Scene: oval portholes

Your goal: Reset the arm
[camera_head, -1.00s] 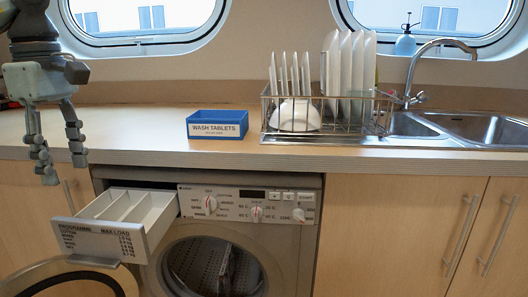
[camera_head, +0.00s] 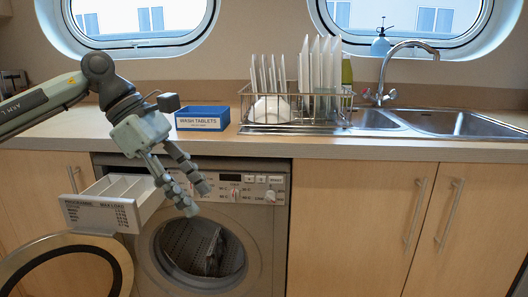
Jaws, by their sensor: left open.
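My left gripper (camera_head: 188,200) is open and empty. It points down and to the right, in front of the washing machine's control panel and above its door opening. My left arm comes in from the left over the worktop. The washing machine (camera_head: 262,240) stands under the counter, with its round door (camera_head: 118,262) swung open to the left and something dark in the drum. Its detergent drawer (camera_head: 100,213) is pulled out, and the compartments look empty. My right gripper is not in view.
A blue wash tablets box (camera_head: 203,124) sits on the worktop (camera_head: 330,147), behind my left wrist. A dish rack (camera_head: 290,127) with white plates and a bowl stands to its right. The sink (camera_head: 450,122) with its tap is farther right. Cupboard doors (camera_head: 365,215) are closed.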

